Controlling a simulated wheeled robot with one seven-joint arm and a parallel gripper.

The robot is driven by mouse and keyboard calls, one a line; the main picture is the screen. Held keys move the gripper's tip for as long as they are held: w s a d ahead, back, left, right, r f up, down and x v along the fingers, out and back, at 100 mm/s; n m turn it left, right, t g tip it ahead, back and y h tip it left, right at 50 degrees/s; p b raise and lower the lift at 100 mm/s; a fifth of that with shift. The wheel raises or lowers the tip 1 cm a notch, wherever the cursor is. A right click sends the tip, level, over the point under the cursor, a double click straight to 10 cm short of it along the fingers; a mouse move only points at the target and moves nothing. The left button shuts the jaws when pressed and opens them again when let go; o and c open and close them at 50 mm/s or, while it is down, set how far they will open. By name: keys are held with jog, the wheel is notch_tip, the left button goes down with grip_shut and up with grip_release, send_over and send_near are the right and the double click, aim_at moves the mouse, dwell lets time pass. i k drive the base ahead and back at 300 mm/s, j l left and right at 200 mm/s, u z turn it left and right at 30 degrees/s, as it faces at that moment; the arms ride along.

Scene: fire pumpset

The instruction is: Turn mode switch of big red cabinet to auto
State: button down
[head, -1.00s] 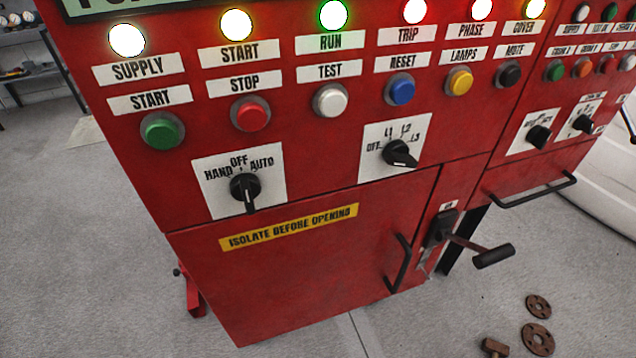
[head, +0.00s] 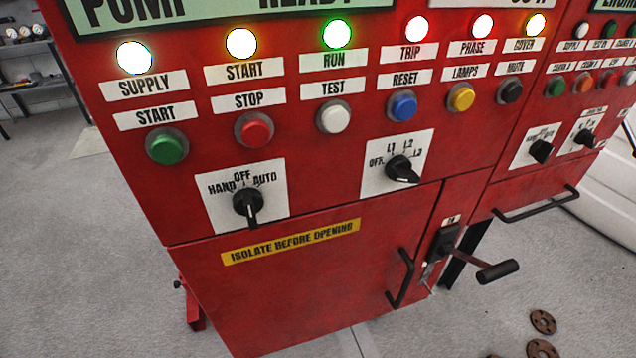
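The big red cabinet (head: 300,290) fills most of the head view. Its mode switch (head: 248,203) is a black rotary knob on a white plate (head: 222,212) marked HAND, OFF and AUTO. HAND is at the upper left, OFF at the top and AUTO at the upper right. The knob's long grip lies nearly upright in the picture, its visible end pointing down and slightly right. I cannot tell for sure which label it is set to. Nothing touches the switch. My gripper is not in view.
A second black knob (head: 401,170) marked L1, L2, L3 sits to the right. Buttons and lit lamps run above. A door handle (head: 401,280) and a lever (head: 495,271) stick out lower right. A smaller red panel (head: 545,180) adjoins at right. Rusty flanges (head: 542,321) lie on the floor.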

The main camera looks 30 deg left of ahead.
aim_at(248, 201)
jog(key=u, duration=0.4)
jog(key=k+u, duration=0.1)
jog(key=u, duration=0.35)
jog(key=k+u, duration=0.1)
jog(key=u, duration=0.75)
jog(key=k, duration=0.05)
